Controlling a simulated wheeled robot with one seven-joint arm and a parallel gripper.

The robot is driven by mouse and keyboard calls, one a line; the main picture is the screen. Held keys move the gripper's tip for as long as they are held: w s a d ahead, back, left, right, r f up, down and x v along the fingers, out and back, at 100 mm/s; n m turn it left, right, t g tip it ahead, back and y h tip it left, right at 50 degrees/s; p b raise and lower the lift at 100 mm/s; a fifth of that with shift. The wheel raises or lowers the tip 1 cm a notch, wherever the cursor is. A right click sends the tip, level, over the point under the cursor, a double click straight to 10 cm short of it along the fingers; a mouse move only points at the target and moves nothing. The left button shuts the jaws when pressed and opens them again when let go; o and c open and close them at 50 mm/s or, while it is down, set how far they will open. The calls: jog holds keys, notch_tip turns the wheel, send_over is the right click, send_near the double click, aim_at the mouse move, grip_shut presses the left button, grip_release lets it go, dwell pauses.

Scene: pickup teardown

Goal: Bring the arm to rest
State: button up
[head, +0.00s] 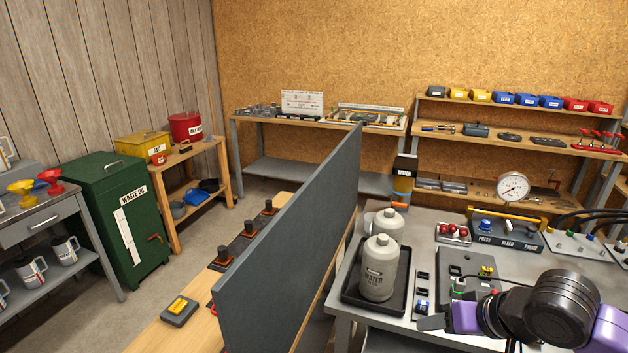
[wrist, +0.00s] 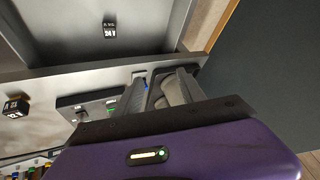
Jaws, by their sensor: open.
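My gripper (head: 432,322) is open, low at the front of the grey workbench (head: 346,312) in the head view. Only a grey fingertip part shows there, beside my purple and black arm, and no object is seen held. In the wrist view my purple gripper housing, with a yellow light bar, fills the lower part. The arm hides part of the bench's front right.
Two grey bottles, the nearer marked WATER (head: 379,270), stand in a black tray (head: 349,292) left of my gripper. A grey device (head: 452,265) with a green part lies close behind it. A tall dark partition (head: 290,250) stands left of the bench. Floor at left is open.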

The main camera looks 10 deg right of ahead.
jog(key=w+a+r+n+t+y, duration=0.1)
jog(key=w+a+r+t, duration=0.25)
jog(key=r, duration=0.25)
jog(key=w+a+r+t+y, duration=0.1)
jog(key=w+a+r+t, duration=0.1)
jog(key=a+r, duration=0.25)
jog(key=w+a+r+n+t+y, duration=0.1)
jog(key=w+a+r+t+y, duration=0.15)
jog(key=r, duration=0.35)
notch_tip(320, 180, up, 10)
jog(key=s+r+m+t+h, duration=0.1)
jog(key=s+m+t+h, duration=0.25)
jog(key=t, duration=0.35)
jog(key=s+a+f+n+g+h, duration=0.1)
jog(key=s+f+g, duration=0.1)
jog(key=s+f, duration=0.7)
jog(key=s+a+f+n+g+h, duration=0.1)
jog(key=s+f+n+g, duration=0.1)
jog(key=s+f, duration=0.8)
jog(key=s+a+f+n+g+b, duration=0.1)
jog(key=s+a+f+g, duration=0.1)
jog(key=s+f, duration=0.8)
jog(key=s+g, duration=0.1)
jog(key=s, duration=0.7)
jog(key=shift+s+h, duration=0.4)
